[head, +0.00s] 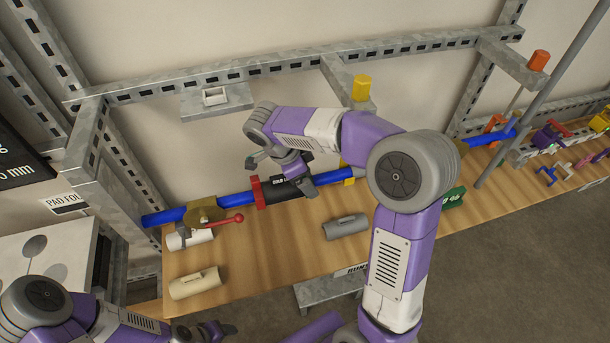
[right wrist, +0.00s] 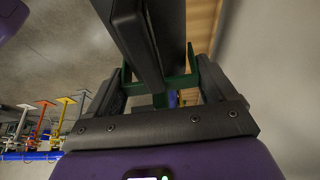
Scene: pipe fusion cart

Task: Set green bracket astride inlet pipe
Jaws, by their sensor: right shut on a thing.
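The blue pipe (head: 235,200) runs along the back of the bench, passing through a tan clamp (head: 205,214), a red ring (head: 258,192) and a black lettered sleeve (head: 285,190). Which stretch is the inlet pipe I cannot tell. My right gripper (head: 288,172) is above the pipe near the black sleeve, shut on the green bracket (right wrist: 194,78). In the right wrist view the bracket shows between the fingers, partly hidden by a dark bar. Whether it touches the pipe is unclear. My left gripper (head: 198,331) is low at the left, open and empty, away from the pipe.
A red-knobbed lever (head: 237,218) projects from the tan clamp. A white fitting (head: 188,238), beige fitting (head: 196,283) and grey fitting (head: 345,227) lie on the wooden bench (head: 270,255). A green lettered block (head: 455,197) is partly behind my right arm. A perforated metal frame (head: 230,72) stands behind.

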